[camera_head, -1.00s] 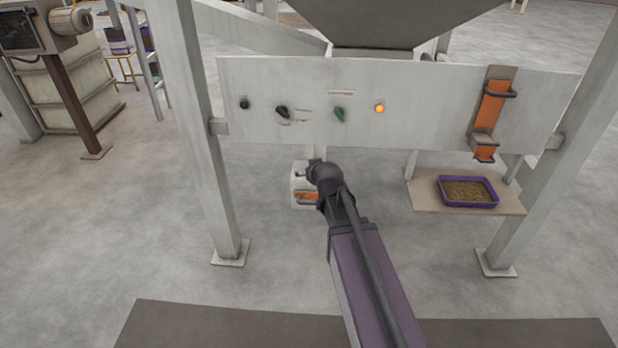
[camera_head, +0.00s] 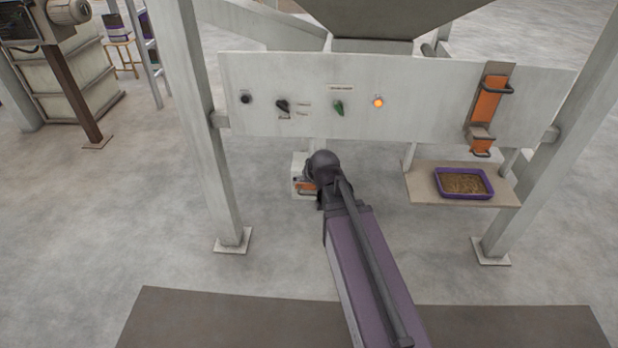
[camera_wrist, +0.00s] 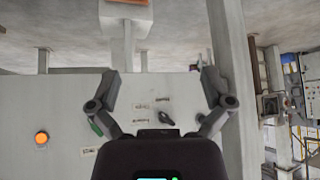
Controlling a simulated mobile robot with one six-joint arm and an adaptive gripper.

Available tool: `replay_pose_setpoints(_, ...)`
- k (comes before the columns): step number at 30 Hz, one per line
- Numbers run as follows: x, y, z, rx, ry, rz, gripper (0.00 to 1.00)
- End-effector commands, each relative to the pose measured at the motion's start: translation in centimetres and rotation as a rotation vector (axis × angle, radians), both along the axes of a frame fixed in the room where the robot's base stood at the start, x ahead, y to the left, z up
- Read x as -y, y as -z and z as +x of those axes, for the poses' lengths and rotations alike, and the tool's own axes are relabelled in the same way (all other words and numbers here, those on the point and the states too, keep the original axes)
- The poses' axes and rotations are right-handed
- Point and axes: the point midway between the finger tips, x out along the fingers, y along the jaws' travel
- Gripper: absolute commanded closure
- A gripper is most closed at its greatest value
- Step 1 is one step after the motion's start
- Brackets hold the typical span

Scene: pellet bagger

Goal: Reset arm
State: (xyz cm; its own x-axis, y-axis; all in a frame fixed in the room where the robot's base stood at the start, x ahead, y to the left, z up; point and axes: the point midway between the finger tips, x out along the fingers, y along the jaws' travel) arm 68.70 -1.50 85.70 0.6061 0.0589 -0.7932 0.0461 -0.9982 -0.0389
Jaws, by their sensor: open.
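My gripper (camera_wrist: 160,78) is open and empty in the wrist view, its two fingers spread in front of the pale control panel (camera_wrist: 70,105), which appears upside down there. In the head view my arm reaches forward below the panel (camera_head: 430,105), and the gripper's fingers are hidden behind the arm's end. The panel has a black button (camera_head: 245,99), a black selector knob (camera_head: 282,104), a green knob (camera_head: 338,107) and a lit orange lamp (camera_head: 378,102). In the wrist view one finger partly covers the green knob (camera_wrist: 96,127).
A white box with an orange part (camera_head: 302,187) stands behind my arm's end. A purple tray of pellets (camera_head: 464,183) rests on a shelf (camera_head: 425,187) at right, below an orange chute (camera_head: 487,105). Frame legs (camera_head: 220,190) stand on both sides. Open floor lies left.

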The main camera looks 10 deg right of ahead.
Motion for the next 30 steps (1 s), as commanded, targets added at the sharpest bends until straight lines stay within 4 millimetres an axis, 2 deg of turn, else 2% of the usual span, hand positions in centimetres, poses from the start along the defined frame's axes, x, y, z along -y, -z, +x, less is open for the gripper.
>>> replay_pose_setpoints(9, 0.0, 0.0, 0.0, 0.0, 0.0, 0.0, 0.0)
replay_pose_setpoints(14, -0.2, -0.5, -0.9, -0.039, -0.002, -0.001, 0.0)
replay_pose_setpoints(20, -0.8, -1.7, -4.1, -0.183, -0.003, -0.005, 0.0)
replay_pose_setpoints(30, -1.6, -4.8, -12.2, -0.533, 0.016, -0.037, 0.0)
